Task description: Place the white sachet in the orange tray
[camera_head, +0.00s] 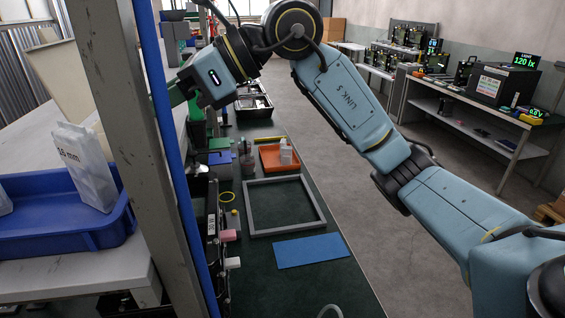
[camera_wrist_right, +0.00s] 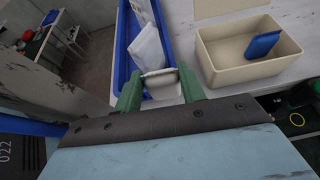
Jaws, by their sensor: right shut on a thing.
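My right gripper (camera_wrist_right: 158,82) is shut on a small pale thing (camera_wrist_right: 158,86), which looks like the white sachet; its far parts are hard to make out. In the head view my right arm reaches across to the upper left, and its fingertips are mostly hidden behind a grey post. The orange tray (camera_head: 280,167) lies on the dark green bench top beyond a grey frame, well below and right of the gripper. A small white bottle-like thing (camera_head: 286,153) stands in it. My left gripper is not in view.
A blue tray (camera_head: 75,240) with white bags, one (camera_head: 88,165) marked 16 mm, sits on the left bench. A beige bin (camera_wrist_right: 250,72) holds a blue packet (camera_wrist_right: 262,45). The grey post (camera_head: 135,150) stands between left bench and green bench. A grey frame (camera_head: 319,211) and blue mat (camera_head: 311,250) lie nearer.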

